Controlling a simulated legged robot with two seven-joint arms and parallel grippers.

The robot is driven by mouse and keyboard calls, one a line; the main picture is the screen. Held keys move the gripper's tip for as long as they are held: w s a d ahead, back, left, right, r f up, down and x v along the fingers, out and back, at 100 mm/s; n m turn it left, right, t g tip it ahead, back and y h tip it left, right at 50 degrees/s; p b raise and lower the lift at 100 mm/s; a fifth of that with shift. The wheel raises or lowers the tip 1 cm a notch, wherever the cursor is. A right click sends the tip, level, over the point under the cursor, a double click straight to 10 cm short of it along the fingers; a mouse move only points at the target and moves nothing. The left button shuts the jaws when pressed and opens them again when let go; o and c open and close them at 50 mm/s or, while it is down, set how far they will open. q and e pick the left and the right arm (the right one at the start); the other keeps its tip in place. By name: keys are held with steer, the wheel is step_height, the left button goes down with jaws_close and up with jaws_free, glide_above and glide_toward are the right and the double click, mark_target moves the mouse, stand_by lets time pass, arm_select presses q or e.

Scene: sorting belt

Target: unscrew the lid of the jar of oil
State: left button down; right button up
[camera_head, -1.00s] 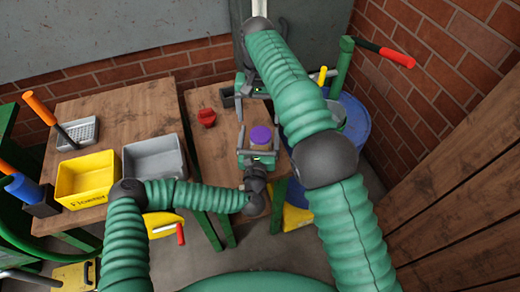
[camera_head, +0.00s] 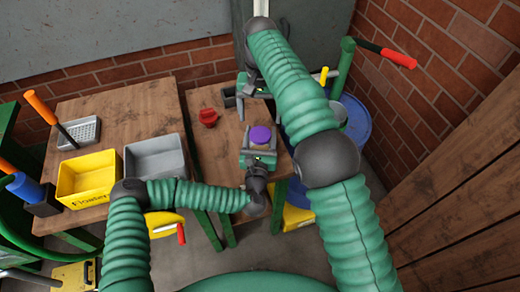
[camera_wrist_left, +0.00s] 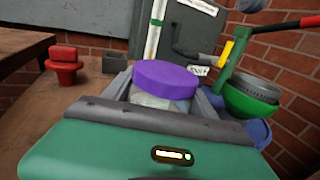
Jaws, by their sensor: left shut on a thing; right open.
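The jar of oil (camera_head: 259,146) stands on the small wooden table with its purple lid (camera_head: 261,134) on top. In the left wrist view the lid (camera_wrist_left: 165,79) sits level on the pale jar body (camera_wrist_left: 150,102). My left gripper (camera_head: 260,143) comes from the near side and is shut on the jar body below the lid. Its fingers are on both sides of the jar in the wrist view. My right gripper (camera_head: 255,88) is open, beyond the jar near the table's far edge, apart from the lid. My right arm partly hides it.
A red object (camera_head: 208,117) stands on the small table (camera_head: 212,155), left of the jar. On the left bench are a yellow bin (camera_head: 88,178), a grey bin (camera_head: 154,157) and a grater-like tray (camera_head: 77,134). A blue barrel (camera_head: 355,125) stands right of the small table.

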mark_target(260, 134)
steer(key=shift+d, duration=0.15)
steer(key=shift+c, duration=0.8)
steer(key=m, duration=0.3)
steer(key=shift+d, duration=0.15)
steer(key=m, duration=0.6)
steer(key=shift+w, duration=0.15)
steer(key=m, duration=0.3)
steer(key=shift+a+m, duration=0.2)
steer(key=shift+m, duration=0.1)
steer(key=m, duration=0.5)
steer(key=shift+w+a+m, duration=0.1)
steer(key=shift+a+m, duration=0.05)
steer(key=shift+m, duration=0.15)
steer(key=m, duration=0.4)
step_height(260, 134, down, 8)
steer(key=shift+c, duration=0.2)
